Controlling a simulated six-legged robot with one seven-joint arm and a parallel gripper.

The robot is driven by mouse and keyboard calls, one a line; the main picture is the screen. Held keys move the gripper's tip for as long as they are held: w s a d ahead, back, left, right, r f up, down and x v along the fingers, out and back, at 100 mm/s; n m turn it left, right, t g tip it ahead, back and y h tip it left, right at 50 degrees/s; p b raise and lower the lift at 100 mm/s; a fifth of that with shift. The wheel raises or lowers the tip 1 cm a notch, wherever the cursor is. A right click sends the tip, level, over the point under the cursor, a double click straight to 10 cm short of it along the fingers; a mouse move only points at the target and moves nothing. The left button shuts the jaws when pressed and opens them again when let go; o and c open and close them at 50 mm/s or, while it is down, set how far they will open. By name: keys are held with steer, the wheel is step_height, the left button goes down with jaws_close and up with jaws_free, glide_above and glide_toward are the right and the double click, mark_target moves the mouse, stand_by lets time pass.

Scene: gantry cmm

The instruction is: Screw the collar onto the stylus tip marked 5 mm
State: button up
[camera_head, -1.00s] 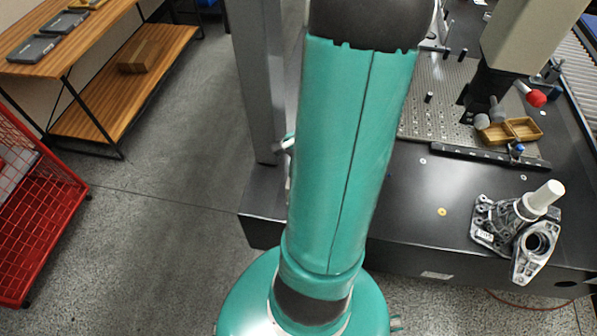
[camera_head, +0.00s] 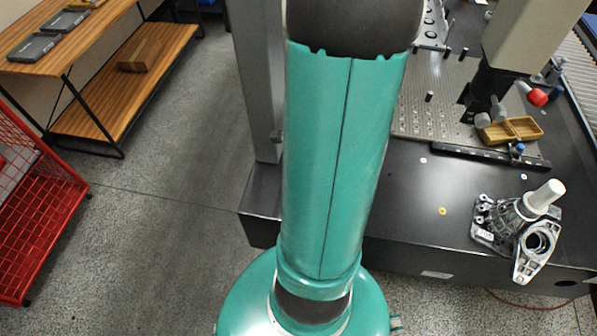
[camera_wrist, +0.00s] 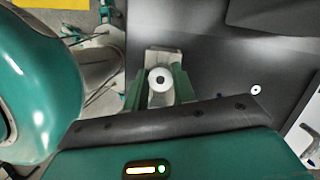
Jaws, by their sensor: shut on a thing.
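My gripper (camera_wrist: 160,72) is in the wrist view, its green fingers shut on a pale round collar (camera_wrist: 160,90) with a dark hole in its middle. In the head view my own arm hides the gripper and collar. Grey stylus pieces (camera_head: 499,110) are below the dark gantry head (camera_head: 490,87), at the right of the head view. A red-ended piece (camera_head: 538,97) lies to their right. No 5 mm marking is legible, so I cannot tell which tip bears it. The gripper appears over the dark table, apart from these pieces.
A wooden tray (camera_head: 535,133) stands by the black rail (camera_head: 480,157). A metal casting with a white cylinder (camera_head: 545,193) sits at the table's right front. Small discs, one yellow (camera_head: 442,211), dot the dark table (camera_head: 400,215). A wooden shelf (camera_head: 170,50) and red cart (camera_head: 40,215) stand left.

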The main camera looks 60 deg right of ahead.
steer(key=m, duration=0.1)
steer(key=m+h, duration=0.1)
steer(key=m, duration=0.3)
steer(key=shift+w+d+r+t, duration=0.1)
steer(key=shift+d+t, duration=0.3)
steer(key=o, duration=1)
steer(key=shift+a, duration=0.1)
steer(key=shift+r, duration=0.3)
steer(key=v, duration=1.3)
steer(key=shift+a+r, duration=0.1)
steer(key=shift+a, duration=0.05)
